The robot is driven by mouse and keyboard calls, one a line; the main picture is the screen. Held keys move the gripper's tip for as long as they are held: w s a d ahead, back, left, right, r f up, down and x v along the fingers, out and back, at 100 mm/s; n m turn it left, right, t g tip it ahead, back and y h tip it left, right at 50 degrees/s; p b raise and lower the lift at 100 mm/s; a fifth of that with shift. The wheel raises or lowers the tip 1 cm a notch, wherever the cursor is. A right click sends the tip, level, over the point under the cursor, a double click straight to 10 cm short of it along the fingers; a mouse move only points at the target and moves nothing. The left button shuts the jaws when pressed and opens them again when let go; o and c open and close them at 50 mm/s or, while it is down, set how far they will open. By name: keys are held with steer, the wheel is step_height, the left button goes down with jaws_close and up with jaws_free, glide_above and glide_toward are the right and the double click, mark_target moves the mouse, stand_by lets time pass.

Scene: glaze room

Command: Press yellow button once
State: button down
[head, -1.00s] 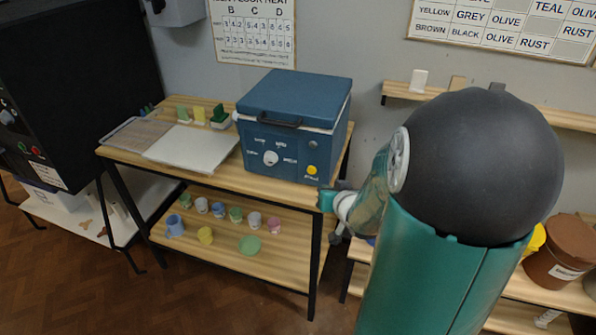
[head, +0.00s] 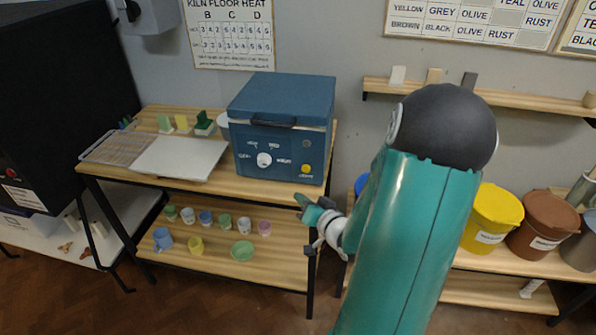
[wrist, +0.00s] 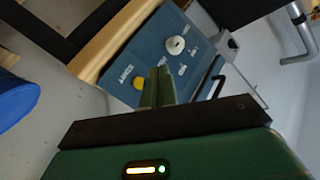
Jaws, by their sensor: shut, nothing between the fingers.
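The yellow button (head: 306,169) is a small round knob low on the right of the front panel of a blue kiln-like box (head: 275,140). The box stands on the wooden table with its lid down. In the wrist view the yellow button (wrist: 140,83) shows just left of my fingertips, with the white dial (wrist: 175,45) beyond. My gripper (head: 303,204) is in front of the table edge, below the button and apart from it in the head view. Its green fingers (wrist: 161,78) are together and empty in the wrist view.
A white board (head: 178,158) and small colour samples (head: 182,123) lie left of the box. Cups and bowls stand on the lower shelf (head: 220,265). Lidded yellow (head: 492,217) and brown (head: 543,222) buckets stand at the right. A blue object (wrist: 14,104) is at left in the wrist view.

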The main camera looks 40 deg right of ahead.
mark_target(306, 169)
steer(key=shift+w+d, duration=1.4)
steer(key=shift+d, duration=0.25)
steer(key=shift+w+d, duration=1.4)
steer(key=shift+d, duration=0.25)
steer(key=shift+w+d, duration=0.25)
steer(key=shift+d, duration=0.05)
steer(key=shift+w+d, duration=0.25)
steer(key=shift+d, duration=0.1)
stand_by(0.8)
stand_by(0.3)
steer(key=shift+s+a, duration=0.5)
steer(key=shift+a, duration=0.15)
